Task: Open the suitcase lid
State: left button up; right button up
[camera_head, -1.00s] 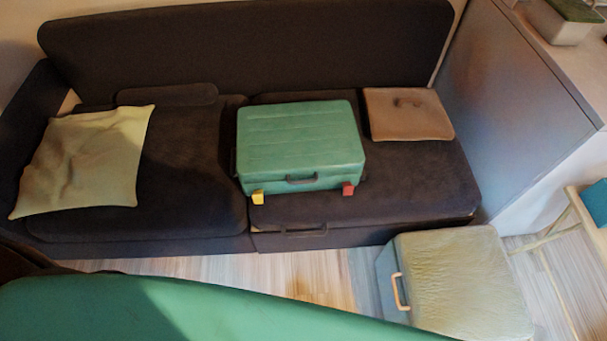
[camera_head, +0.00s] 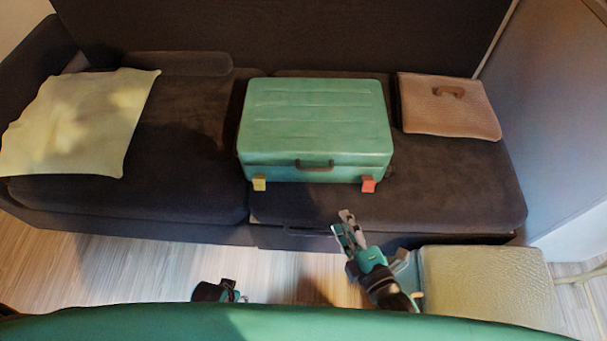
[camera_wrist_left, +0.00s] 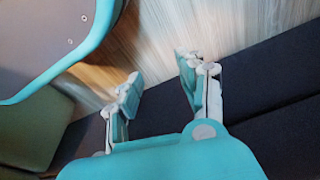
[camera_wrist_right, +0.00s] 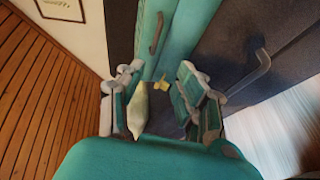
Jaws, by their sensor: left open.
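The green suitcase (camera_head: 315,125) lies closed on the dark sofa, its front facing me. It has a dark handle (camera_head: 314,164), a yellow latch (camera_head: 260,183) and a red latch (camera_head: 368,184) along the front. In the right wrist view, the suitcase (camera_wrist_right: 183,35) and yellow latch (camera_wrist_right: 162,86) show beyond the fingers. My right gripper (camera_head: 345,218) is open and empty, in front of the sofa, apart from the suitcase. My left gripper (camera_head: 236,291) is low in front, partly hidden; in the left wrist view its fingers (camera_wrist_left: 160,85) are open and empty.
A padded stool (camera_head: 485,285) stands close to my right arm. A grey panel (camera_head: 560,130) bounds the right side.

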pick_arm(q)
jog(key=w+r+b, duration=0.3)
jog(key=r, duration=0.8)
jog(key=shift+d+t, duration=0.15)
jog(key=shift+t, duration=0.25)
pick_arm(e)
jog(key=x, duration=1.7)
jog(key=shift+w+a+r, duration=0.2)
jog(key=shift+r, duration=0.15)
jog(key=shift+c, duration=0.2)
grip_shut()
